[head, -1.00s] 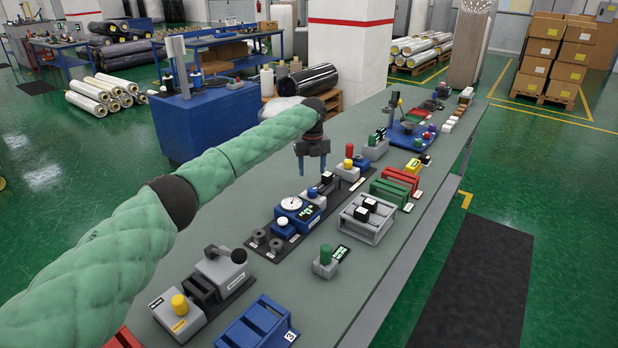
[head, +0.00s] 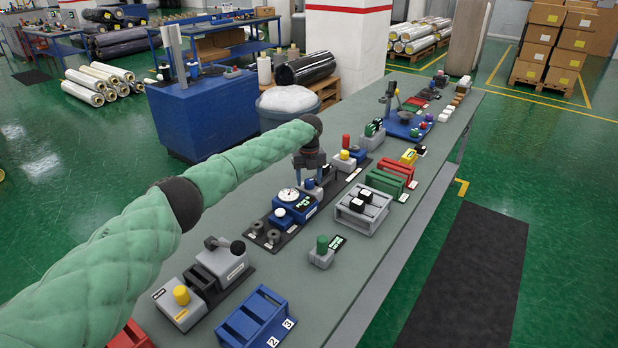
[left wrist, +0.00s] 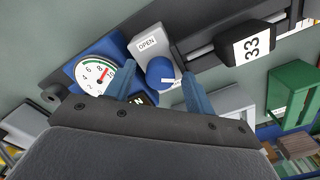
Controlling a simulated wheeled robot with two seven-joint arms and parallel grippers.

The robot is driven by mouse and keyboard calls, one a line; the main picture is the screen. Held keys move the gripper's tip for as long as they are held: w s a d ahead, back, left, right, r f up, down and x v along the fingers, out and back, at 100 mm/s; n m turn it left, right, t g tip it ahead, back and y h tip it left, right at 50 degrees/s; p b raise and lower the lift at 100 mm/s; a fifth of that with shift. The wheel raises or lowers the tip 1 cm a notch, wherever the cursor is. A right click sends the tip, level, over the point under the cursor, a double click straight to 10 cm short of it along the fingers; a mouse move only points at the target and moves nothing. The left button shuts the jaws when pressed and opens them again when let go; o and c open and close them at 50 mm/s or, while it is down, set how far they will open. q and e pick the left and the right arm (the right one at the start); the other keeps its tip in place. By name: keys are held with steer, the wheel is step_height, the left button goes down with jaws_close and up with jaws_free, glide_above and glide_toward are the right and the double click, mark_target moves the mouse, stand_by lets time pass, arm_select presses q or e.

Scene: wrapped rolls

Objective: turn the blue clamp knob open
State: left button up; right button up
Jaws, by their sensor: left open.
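The blue clamp knob (left wrist: 160,71) sits on a light grey block with an OPEN label (left wrist: 147,44) in the left wrist view. It has a white pointer mark on its face. My left gripper (left wrist: 155,76) is open, with one blue finger on each side of the knob. I cannot tell whether the fingers touch it. In the head view my left gripper (head: 309,178) is low over the clamp on its dark base plate, and its fingers partly hide the knob. My right gripper is not in view.
A blue gauge unit with a white dial (left wrist: 96,75) stands close beside the knob. A black block marked 33 (left wrist: 250,44) is on the other side.

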arm_select(q)
steer(key=shift+r, duration=0.1)
steer(key=c, duration=1)
